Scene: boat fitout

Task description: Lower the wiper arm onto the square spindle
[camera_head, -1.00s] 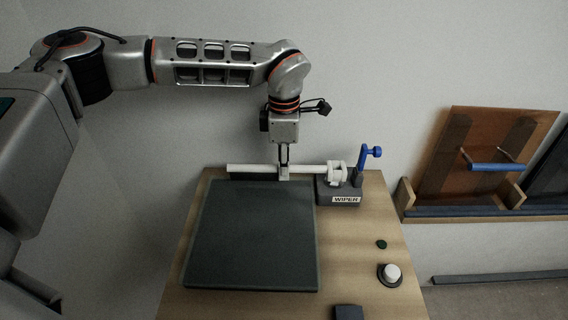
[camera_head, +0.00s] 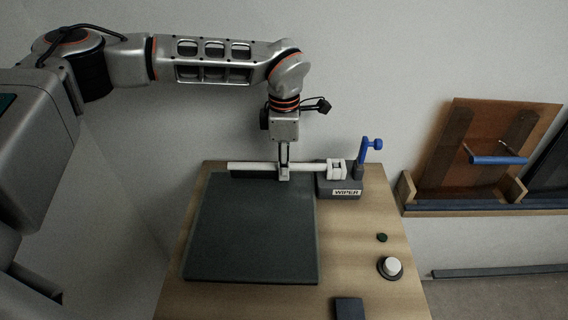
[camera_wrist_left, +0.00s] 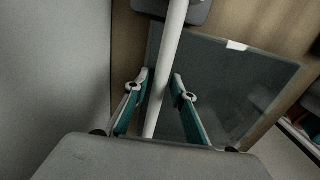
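The wiper arm (camera_head: 252,167) is a long white rod with a white head (camera_head: 336,169) at its right end. It lies level across the back of the bench. The head is at the grey block labelled WIPER (camera_head: 340,190); the square spindle is hidden, so I cannot tell whether the head is seated. My left gripper (camera_head: 284,174) points down and is shut on the rod, left of the head. In the left wrist view the rod (camera_wrist_left: 167,65) runs between my two fingers (camera_wrist_left: 160,84). My right gripper is not in view.
A blue clamp handle (camera_head: 371,146) stands right behind the block. A dark flat panel (camera_head: 250,235) covers the bench's left part. A white knob (camera_head: 391,266), a green button (camera_head: 382,238) and a dark pad (camera_head: 349,308) lie at the right. A wooden rack (camera_head: 480,210) stands beyond.

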